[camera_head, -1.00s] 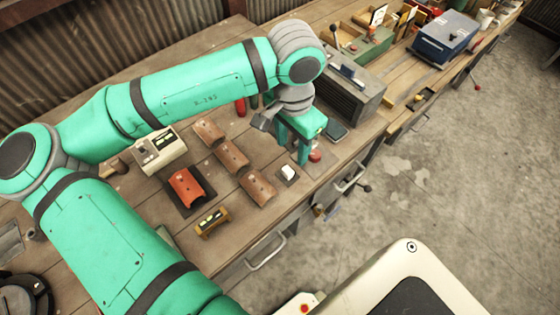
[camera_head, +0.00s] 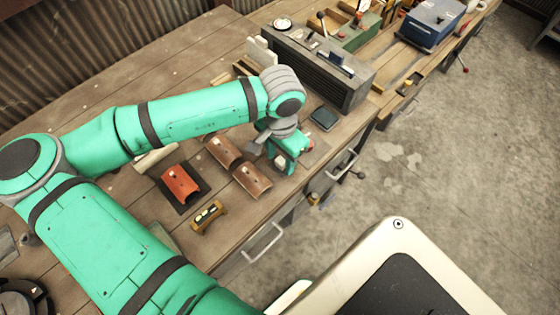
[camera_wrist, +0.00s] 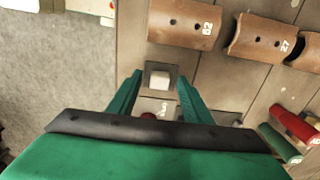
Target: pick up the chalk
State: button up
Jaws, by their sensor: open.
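A small white block (camera_wrist: 160,78), which I take for the chalk, sits on a grey pad on the wooden workbench. It also shows in the head view (camera_head: 280,161), partly hidden by my gripper. My gripper (camera_wrist: 158,84) is open, with its two green fingers apart. In the wrist view the block appears between the fingertips, with a gap on each side. In the head view my gripper (camera_head: 287,163) is low over the bench's front part. I cannot tell whether the fingertips reach down to the block's height.
Brown curved pieces (camera_head: 252,179) lie to the left of the gripper, with an orange-red one (camera_head: 180,184) on a dark pad. A yellow level-like tool (camera_head: 209,217) lies nearer the front edge. A grey slotted box (camera_head: 318,66) stands behind. A dark flat device (camera_head: 323,118) lies at right.

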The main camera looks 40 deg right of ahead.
jog(key=shift+s+d+f, duration=0.1)
jog(key=shift+f, duration=0.1)
jog(key=c, duration=1.1)
